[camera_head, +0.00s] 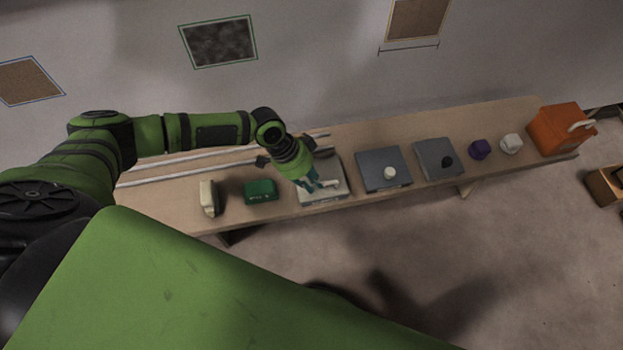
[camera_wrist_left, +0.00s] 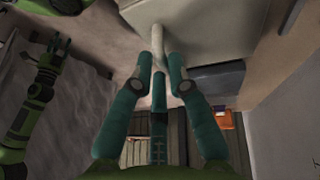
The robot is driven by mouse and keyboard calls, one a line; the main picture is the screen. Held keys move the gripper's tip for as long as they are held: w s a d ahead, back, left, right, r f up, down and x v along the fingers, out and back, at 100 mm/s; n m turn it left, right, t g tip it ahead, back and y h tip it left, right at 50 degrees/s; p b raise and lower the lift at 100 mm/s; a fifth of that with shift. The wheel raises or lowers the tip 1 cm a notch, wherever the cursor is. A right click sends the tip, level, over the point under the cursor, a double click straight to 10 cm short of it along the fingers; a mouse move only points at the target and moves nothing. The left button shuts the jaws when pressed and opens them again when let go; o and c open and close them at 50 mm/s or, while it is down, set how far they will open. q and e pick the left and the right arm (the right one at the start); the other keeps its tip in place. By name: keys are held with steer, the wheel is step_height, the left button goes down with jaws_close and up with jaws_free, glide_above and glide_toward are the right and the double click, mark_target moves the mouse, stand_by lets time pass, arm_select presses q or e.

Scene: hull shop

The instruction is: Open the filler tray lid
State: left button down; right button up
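The filler tray, as I take it, is the pale box (camera_head: 309,200) on the bench, with a light lid and a white bar handle (camera_head: 331,184). In the left wrist view the pale lid (camera_wrist_left: 215,18) fills the top, with the handle (camera_wrist_left: 157,42) reaching down from it. My left gripper (camera_head: 316,185) is over the box. Its teal fingertips (camera_wrist_left: 160,64) close in around the handle's end; exact contact is hard to see. The lid looks down.
Left of the box are a green block (camera_head: 260,190) and a cream object (camera_head: 208,198). To the right are two grey trays (camera_head: 370,172) (camera_head: 428,155), a purple block (camera_head: 480,149), a white object (camera_head: 511,143) and an orange box (camera_head: 560,128). Two rails lie behind.

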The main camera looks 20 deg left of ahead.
arm_select(q)
steer(key=w+a+b, duration=0.2)
steer(key=w, duration=0.1)
steer(key=w+a+b, duration=0.1)
steer(key=w+b, duration=0.2)
steer(key=w+a+b, duration=0.2)
steer(key=w, duration=0.1)
steer(key=shift+a+f, duration=0.15)
steer(key=shift+a, duration=0.2)
steer(key=shift+w+a+b, duration=0.1)
steer(key=shift+b, duration=0.2)
steer(key=shift+w+r, duration=0.1)
steer(key=shift+r, duration=0.15)
steer(key=c, duration=1.3)
jaws_free()
steer(key=shift+a, duration=0.15)
steer(key=v, duration=1.2)
